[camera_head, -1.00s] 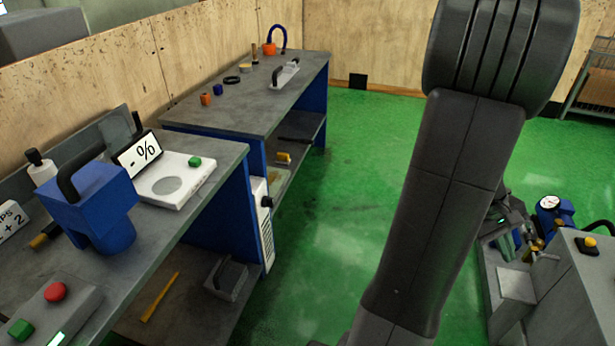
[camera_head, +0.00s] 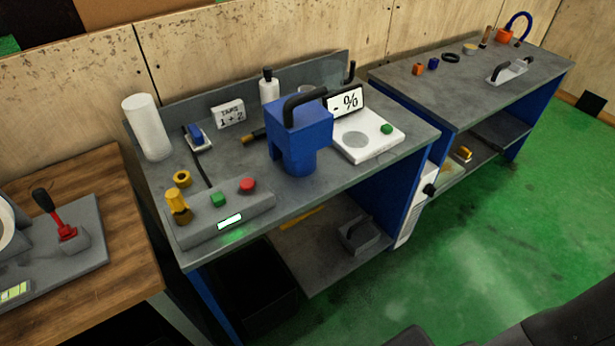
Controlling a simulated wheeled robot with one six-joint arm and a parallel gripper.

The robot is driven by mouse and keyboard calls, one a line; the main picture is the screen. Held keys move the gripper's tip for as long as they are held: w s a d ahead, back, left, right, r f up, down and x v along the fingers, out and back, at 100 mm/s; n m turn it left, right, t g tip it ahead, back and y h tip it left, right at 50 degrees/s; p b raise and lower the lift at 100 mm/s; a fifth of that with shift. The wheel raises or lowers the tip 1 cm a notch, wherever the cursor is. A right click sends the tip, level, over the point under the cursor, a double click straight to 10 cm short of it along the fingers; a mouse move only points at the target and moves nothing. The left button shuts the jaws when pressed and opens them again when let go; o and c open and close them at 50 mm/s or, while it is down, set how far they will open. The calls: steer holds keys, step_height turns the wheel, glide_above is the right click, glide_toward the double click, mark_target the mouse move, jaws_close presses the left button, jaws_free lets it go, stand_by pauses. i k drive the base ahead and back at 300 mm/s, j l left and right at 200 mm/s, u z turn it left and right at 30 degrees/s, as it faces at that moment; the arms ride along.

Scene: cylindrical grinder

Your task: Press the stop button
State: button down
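A grey control box (camera_head: 190,236) lies at the front left of the grey-topped bench. On its top are a red round button (camera_head: 248,185) at the right and a green button (camera_head: 218,199) to its left. A lit display (camera_head: 230,222) is on its front edge. No label reading "stop" is legible. A dark part of my arm shows at the bottom right corner, far from the box. My gripper is out of the frame.
A blue device with a black handle (camera_head: 300,135) stands right of the control box. A white scale (camera_head: 372,137) with a green button lies beyond it. A wooden table with a red-based lever (camera_head: 64,229) is at the left. Green floor (camera_head: 455,235) is clear at the right.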

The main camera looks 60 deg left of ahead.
mark_target(247, 183)
steer(key=u, duration=3.2)
steer(key=j+u, duration=0.1)
steer(key=u, duration=0.3)
steer(key=i+j, duration=0.35)
steer(key=i, duration=0.1)
